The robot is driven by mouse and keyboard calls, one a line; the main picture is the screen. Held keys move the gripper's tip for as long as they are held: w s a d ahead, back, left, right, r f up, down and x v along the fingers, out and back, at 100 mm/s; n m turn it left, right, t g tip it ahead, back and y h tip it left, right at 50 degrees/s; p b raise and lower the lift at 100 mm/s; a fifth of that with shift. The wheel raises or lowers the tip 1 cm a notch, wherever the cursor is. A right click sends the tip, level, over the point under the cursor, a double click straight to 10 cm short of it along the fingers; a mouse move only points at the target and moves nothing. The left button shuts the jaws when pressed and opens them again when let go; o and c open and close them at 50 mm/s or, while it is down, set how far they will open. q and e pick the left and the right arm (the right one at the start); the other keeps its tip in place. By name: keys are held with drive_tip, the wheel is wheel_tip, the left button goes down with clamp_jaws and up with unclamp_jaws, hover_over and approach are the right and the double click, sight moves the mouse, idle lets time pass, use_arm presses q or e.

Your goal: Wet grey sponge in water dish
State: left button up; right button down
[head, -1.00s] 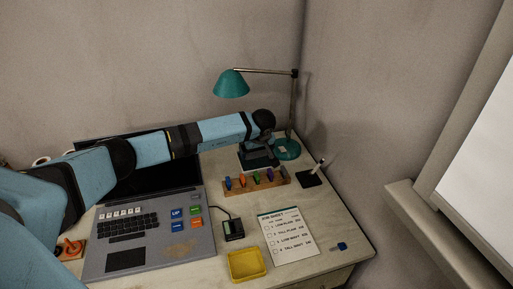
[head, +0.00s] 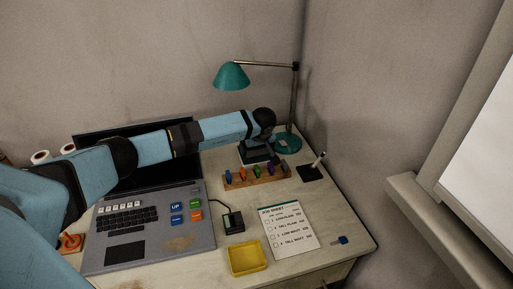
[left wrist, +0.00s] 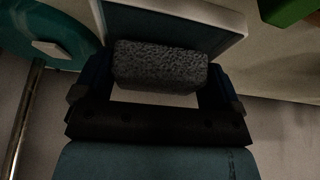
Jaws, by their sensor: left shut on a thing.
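My left gripper (left wrist: 155,80) is shut on the grey sponge (left wrist: 160,66), a rough dark-grey block held between the two fingers in the left wrist view. Just past the sponge is the water dish (left wrist: 230,42), a pale-rimmed blue tray. I cannot tell if the sponge touches it. In the head view, the left gripper (head: 270,143) points down at the dish (head: 252,157), at the back of the desk by the lamp. The sponge is not clear there. My right gripper is not in view.
A teal lamp (head: 288,143) stands close behind the gripper. A wooden rack (head: 256,181) with coloured pieces is in front of the dish. A pen holder (head: 311,173), job sheet (head: 289,232), yellow tray (head: 247,259) and laptop (head: 150,240) are also on the desk.

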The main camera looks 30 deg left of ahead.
use_arm(q)
drive_tip(key=shift+f+b, duration=0.3)
drive_tip(key=shift+f, duration=0.25)
idle(1.2)
drive_tip(key=shift+r+p, duration=2.3)
drive_tip(key=shift+r, duration=1.3)
drive_tip(key=shift+s+f, duration=0.1)
drive_tip(key=shift+f, duration=0.05)
